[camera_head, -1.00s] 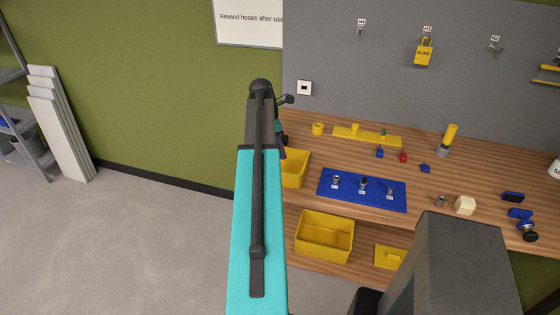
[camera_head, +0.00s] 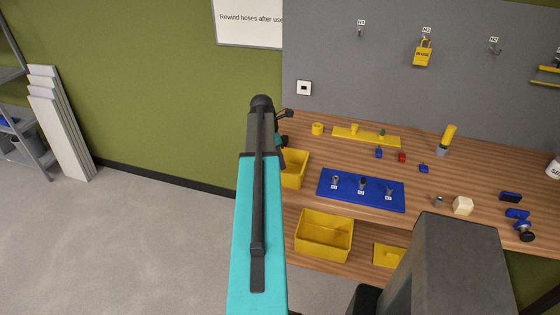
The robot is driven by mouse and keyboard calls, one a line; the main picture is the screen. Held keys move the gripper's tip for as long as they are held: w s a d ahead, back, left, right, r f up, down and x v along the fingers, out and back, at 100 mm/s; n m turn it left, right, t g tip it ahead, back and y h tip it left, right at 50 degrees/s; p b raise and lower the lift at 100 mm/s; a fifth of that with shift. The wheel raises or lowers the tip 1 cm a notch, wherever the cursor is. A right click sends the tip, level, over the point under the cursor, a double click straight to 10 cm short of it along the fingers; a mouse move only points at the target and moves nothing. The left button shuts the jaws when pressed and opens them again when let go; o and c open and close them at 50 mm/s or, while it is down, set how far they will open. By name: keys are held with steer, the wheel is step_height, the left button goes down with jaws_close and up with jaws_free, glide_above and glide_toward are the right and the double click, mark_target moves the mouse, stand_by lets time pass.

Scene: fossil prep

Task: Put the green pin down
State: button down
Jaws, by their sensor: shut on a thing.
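My teal and black arm reaches toward the bench's left end. Dark and teal bits of my wrist show just past the arm's end. The jaws and anything between them are hidden behind the arm.
A blue plate (camera_head: 329,192) with several upright metal fittings lies mid-bench. Yellow bins (camera_head: 324,258) stand at the left and below. Small blue pieces, a red piece (camera_head: 402,157), a yellow-handled tool (camera_head: 447,139) and a cream block (camera_head: 463,205) are spread to the right.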

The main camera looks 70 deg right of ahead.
steer(key=shift+f, duration=0.75)
steer(key=shift+f, duration=0.15)
steer(key=c, duration=1.4)
jaws_free()
steer(key=shift+r, duration=0.2)
steer(key=shift+b+v, duration=1.5)
steer(key=shift+v, duration=4.45)
